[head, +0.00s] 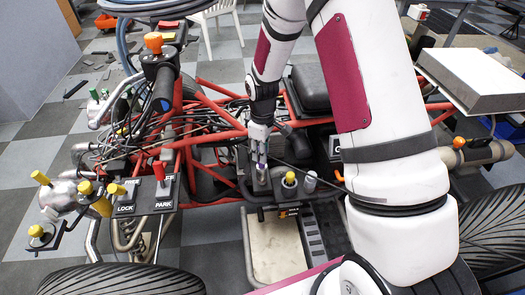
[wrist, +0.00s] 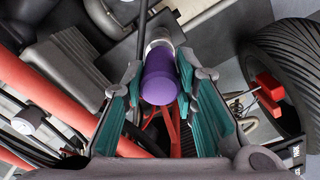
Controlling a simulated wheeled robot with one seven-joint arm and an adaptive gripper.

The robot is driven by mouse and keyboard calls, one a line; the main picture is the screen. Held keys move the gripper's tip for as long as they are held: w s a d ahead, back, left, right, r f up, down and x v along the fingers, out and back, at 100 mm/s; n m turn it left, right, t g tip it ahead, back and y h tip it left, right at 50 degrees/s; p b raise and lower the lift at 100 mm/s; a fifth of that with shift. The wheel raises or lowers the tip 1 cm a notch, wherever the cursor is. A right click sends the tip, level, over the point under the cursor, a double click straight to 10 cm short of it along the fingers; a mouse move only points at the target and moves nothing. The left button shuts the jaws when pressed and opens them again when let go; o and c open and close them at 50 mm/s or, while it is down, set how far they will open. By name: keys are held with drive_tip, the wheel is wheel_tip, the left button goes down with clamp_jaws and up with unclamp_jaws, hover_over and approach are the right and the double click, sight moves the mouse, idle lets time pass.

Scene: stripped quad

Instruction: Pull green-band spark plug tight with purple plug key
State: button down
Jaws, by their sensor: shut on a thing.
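My gripper (head: 260,158) points down over a dark holder beside the quad's red frame, left of a yellow-topped knob. Its teal-padded fingers (wrist: 160,72) are closed around a purple cylinder (wrist: 160,82), which I take to be the purple plug key. A silver collar shows at its far end in the wrist view. In the head view the purple part (head: 262,171) shows just under the fingers. I cannot tell whether the key still touches the holder. Green-topped parts (head: 98,94) sit at the left of the engine; I cannot make out a green-banded spark plug.
A yellow-topped knob (head: 290,179) and a lilac-topped piece (head: 310,181) stand close to the right of the gripper. Red frame tubes (head: 218,115), loose cables and the red PARK lever (head: 159,172) lie to the left. An orange-topped lever (head: 154,43) rises behind.

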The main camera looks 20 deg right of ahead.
drive_tip(key=shift+r+p, duration=0.35)
drive_tip(key=shift+r, duration=0.3)
drive_tip(key=n, duration=0.4)
drive_tip(key=shift+p, duration=0.35)
drive_tip(key=n+p, duration=0.1)
drive_tip(key=n, duration=0.4)
drive_tip(key=shift+w, duration=0.1)
drive_tip(key=shift+f, duration=0.25)
idle(0.3)
drive_tip(key=shift+f, duration=0.6)
drive_tip(key=shift+m+b, duration=0.35)
drive_tip(key=shift+m, duration=0.75)
drive_tip(key=shift+m, duration=1.1)
